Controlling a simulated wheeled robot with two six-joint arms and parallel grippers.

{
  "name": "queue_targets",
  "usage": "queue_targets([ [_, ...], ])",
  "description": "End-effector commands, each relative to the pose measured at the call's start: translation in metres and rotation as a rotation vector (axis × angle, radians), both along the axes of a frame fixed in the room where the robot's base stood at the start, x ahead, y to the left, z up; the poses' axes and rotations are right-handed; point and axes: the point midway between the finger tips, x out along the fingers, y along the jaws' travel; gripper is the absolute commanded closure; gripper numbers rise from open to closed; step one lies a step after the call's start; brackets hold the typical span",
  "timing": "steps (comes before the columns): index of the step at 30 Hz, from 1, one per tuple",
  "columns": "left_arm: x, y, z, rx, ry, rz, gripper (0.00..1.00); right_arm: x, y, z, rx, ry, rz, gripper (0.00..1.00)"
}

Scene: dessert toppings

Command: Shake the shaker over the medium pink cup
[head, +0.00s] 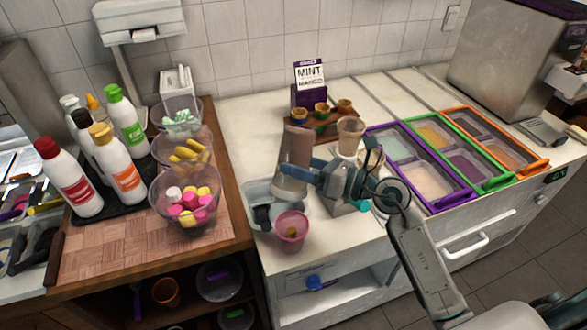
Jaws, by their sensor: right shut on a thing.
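The pink cup (291,231) stands upright on the white counter near its front edge. Something small and yellow-brown shows inside it. My right gripper (318,172) is shut on the shaker (294,160), a pale brownish, partly see-through container with a grey lower end. The shaker is slightly tilted, with its grey end low, above and just behind the pink cup. The gripper's fingers partly hide the shaker's middle. My left gripper does not show in the head view.
A sink basin (262,192) lies left of the shaker. A beige cup (350,135) stands behind my right gripper. Topping trays in purple (450,203), green and orange frames are at right. Several bottles and clear bowls (185,222) of sweets stand on the left wooden table.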

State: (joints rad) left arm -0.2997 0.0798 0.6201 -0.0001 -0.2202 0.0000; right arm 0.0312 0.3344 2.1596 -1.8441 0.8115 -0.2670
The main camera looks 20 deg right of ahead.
Motion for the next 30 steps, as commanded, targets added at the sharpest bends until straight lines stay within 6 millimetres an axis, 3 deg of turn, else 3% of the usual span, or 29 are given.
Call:
queue_targets([
  [18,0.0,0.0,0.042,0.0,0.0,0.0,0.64,0.0,0.0,0.046,0.0,-0.002,0.0,0.69],
  [30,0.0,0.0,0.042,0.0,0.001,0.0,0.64,0.0,0.0,0.046,0.001,-0.001,0.0,0.69],
])
